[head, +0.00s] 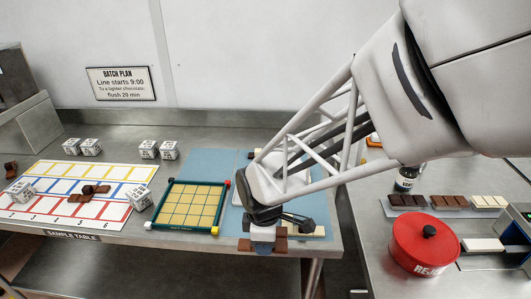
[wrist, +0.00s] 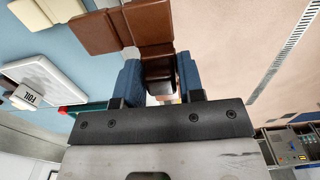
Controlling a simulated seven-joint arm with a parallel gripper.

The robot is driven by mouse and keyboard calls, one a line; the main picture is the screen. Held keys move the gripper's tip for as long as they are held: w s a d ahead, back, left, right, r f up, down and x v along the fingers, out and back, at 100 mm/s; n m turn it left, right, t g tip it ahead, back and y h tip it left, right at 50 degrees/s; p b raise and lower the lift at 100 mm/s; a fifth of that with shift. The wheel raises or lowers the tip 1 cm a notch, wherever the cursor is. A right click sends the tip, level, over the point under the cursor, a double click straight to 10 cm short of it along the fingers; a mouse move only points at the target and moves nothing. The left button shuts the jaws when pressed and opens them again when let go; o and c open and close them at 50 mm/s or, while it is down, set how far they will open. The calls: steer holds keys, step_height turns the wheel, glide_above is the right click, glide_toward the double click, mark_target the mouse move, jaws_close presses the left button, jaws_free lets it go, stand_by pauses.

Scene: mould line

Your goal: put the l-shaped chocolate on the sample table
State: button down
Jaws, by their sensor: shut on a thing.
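My gripper (head: 263,240) is low over the blue mat, at the right end of the left-hand table in the head view. In the wrist view my gripper (wrist: 160,82) has its blue fingers shut on a brown chocolate (wrist: 150,22) made of several square blocks. One block lies between the fingers and others reach out to the left, so it looks L-shaped, though part is hidden. In the head view parts of this chocolate (head: 280,244) show below the fingers. The sample table (head: 130,239) carries its name on the front edge at the left.
On the sample table a colour-squared sheet (head: 117,174) holds another brown chocolate (head: 88,193). Several white printed cubes (head: 141,198) stand around it. A yellow grid tray (head: 190,206) lies left of my gripper. A red reject bin (head: 424,244) stands on the right-hand table.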

steer(key=shift+w+a+f, duration=0.15)
steer(key=shift+w+a, duration=0.5)
steer(key=shift+w, duration=0.55)
steer(key=shift+w+a+f, duration=0.1)
steer(key=shift+w+a, duration=0.5)
steer(key=shift+w, duration=0.65)
steer(key=shift+w+a+f, duration=0.15)
steer(key=shift+w+a, duration=0.5)
steer(key=shift+w, duration=0.55)
steer(key=shift+f, duration=1.75)
steer(key=shift+f, duration=0.15)
steer(key=c, duration=0.7)
jaws_free()
steer(key=shift+c, duration=0.2)
step_height(320, 180, up, 12)
